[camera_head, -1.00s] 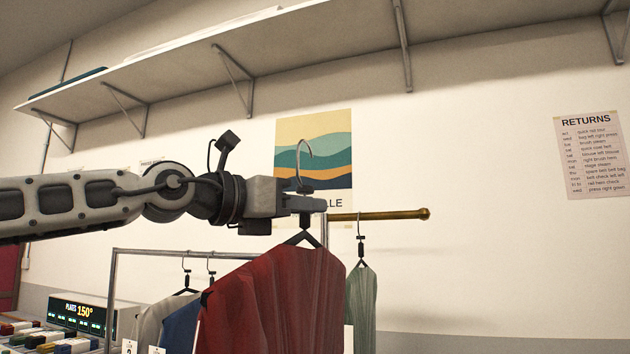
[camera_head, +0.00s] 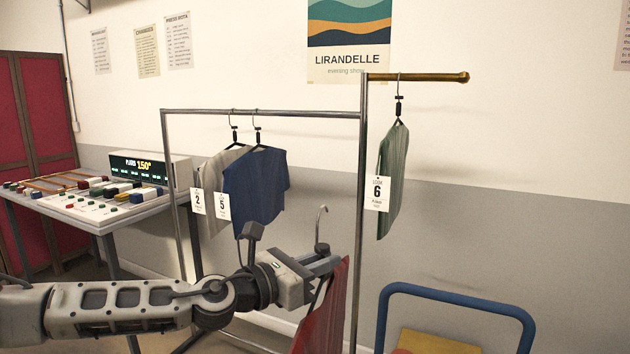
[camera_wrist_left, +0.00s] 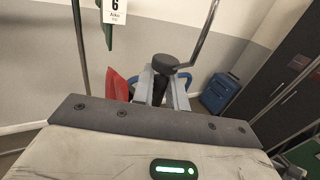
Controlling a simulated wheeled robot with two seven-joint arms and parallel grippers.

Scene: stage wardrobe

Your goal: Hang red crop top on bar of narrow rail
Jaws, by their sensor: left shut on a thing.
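The red crop top (camera_head: 326,312) hangs from a hanger held in my left gripper (camera_head: 326,263), which is shut on the hanger's neck. The hanger's hook (camera_head: 320,228) points up and is empty. In the head view the hook shows below the silver bar (camera_head: 300,113) of the narrow rail and left of its right post (camera_head: 360,200). Most of the top is cut off by the frame edge. In the left wrist view the red top (camera_wrist_left: 117,86) shows beyond the fingers (camera_wrist_left: 160,88), with the hook (camera_wrist_left: 206,38) rising at upper right. My right gripper is out of view.
A grey garment (camera_head: 210,170) and a blue top (camera_head: 258,185) hang on the silver bar. A green garment (camera_head: 393,175) hangs from the brass arm (camera_head: 420,77). A blue-framed cart (camera_head: 455,298) stands at right, a control table (camera_head: 100,210) at left. The silver bar's right half is bare.

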